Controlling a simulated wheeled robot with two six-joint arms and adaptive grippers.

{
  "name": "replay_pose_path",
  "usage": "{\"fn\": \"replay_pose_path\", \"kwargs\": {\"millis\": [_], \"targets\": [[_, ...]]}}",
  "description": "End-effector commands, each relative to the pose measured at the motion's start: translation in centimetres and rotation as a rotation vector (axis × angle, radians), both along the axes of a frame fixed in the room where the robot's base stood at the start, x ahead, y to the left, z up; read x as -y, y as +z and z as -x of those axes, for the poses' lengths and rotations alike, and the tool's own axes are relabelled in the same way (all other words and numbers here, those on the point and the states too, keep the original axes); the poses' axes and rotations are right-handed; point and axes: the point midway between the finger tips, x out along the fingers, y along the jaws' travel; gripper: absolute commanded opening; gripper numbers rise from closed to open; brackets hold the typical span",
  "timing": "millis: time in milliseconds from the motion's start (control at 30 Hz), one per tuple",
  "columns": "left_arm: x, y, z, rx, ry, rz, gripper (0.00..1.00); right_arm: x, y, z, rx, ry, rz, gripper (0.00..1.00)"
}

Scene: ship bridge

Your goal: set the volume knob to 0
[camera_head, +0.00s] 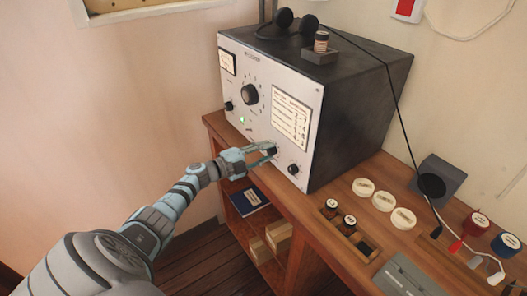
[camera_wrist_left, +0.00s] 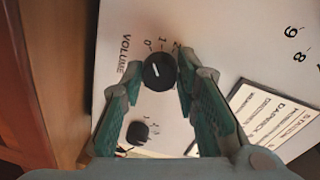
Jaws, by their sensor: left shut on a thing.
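The volume knob (camera_wrist_left: 159,72) is a round black knob with a white mark, on the white front panel of the grey radio set (camera_head: 270,105). In the left wrist view, "VOLUME" and the figures 0, 1 and 2 are printed around it. The white mark points roughly toward the 0 side; its exact setting is hard to tell. My left gripper (camera_head: 267,151) is shut on this knob, with one teal finger at each side. In the head view the fingers partly cover the knob. My right gripper is not in view.
A large dial (camera_head: 249,94) and a printed card (camera_head: 291,121) are above. The wooden desk (camera_head: 330,185) holds white lids and jars.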

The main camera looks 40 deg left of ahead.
Motion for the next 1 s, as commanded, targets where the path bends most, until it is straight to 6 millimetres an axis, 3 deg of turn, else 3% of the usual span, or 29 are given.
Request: {"fn": "replay_pose_path", "kwargs": {"millis": [333,867,900,1000], "targets": [[0.09,-0.13,0.0,-0.044,-0.002,0.142,0.0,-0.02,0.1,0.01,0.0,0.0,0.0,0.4],[0.05,-0.09,-0.01,-0.05,-0.001,0.165,0.0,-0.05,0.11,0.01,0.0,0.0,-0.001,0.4],[0.04,-0.08,-0.01,-0.05,-0.001,0.165,0.33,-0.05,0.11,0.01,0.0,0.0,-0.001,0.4],[0.0,-0.07,0.0,-0.05,0.0,0.164,0.49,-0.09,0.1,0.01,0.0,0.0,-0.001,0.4]]}}
